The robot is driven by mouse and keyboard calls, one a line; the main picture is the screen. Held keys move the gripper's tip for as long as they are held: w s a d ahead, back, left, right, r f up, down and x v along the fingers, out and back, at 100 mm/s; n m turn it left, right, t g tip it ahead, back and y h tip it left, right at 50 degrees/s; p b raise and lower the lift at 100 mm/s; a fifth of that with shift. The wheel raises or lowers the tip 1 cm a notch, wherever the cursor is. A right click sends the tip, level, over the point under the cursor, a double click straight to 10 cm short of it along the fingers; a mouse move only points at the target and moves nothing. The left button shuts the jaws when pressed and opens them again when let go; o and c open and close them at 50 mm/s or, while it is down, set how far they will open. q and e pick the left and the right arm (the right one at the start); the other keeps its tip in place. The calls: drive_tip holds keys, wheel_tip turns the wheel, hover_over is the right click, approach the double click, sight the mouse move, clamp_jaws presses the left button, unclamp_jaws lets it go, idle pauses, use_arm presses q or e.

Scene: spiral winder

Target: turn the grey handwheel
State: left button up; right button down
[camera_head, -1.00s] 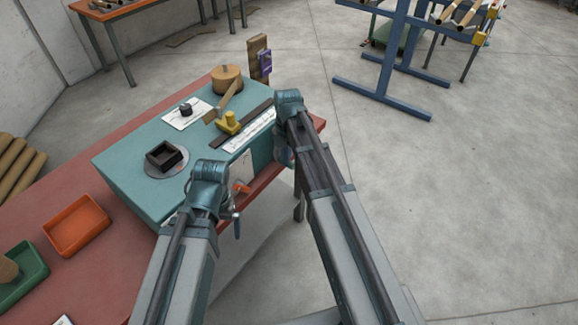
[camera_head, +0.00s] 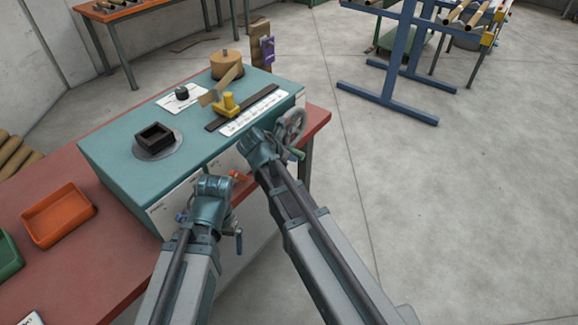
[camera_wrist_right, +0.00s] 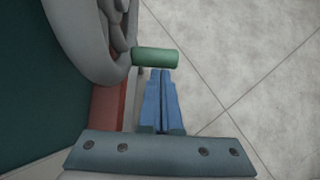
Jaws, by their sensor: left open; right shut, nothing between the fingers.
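The grey handwheel (camera_head: 293,125) is on the right side of the teal machine, with a green handle (camera_head: 297,154) sticking out from its rim. In the right wrist view, the wheel's thick rim (camera_wrist_right: 88,45) fills the upper left and the green handle (camera_wrist_right: 157,58) points right. My right gripper (camera_wrist_right: 161,72) is shut and empty. Its blue fingertips are just below the handle; I cannot tell whether they touch it. In the head view, my right wrist hides those fingers. My left gripper (camera_head: 213,192) is open in front of the machine, its fingers mostly hidden.
The teal machine (camera_head: 115,160) stands on a red bench (camera_head: 110,275). On its top are a black square block (camera_head: 154,137), a yellow piece (camera_head: 228,105) and a brown roll (camera_head: 226,64). An orange tray (camera_head: 58,214) lies left.

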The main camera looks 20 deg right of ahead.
use_arm(q)
drive_tip(key=shift+f+b, duration=1.35)
drive_tip(key=shift+f, duration=0.7)
use_arm(e)
drive_tip(key=shift+w+d+f+t+h, duration=0.5)
drive_tip(key=shift+w+d+f, duration=0.15)
drive_tip(key=shift+d+f, duration=0.3)
drive_tip(key=shift+f, duration=0.1)
drive_tip(key=shift+a, duration=0.1)
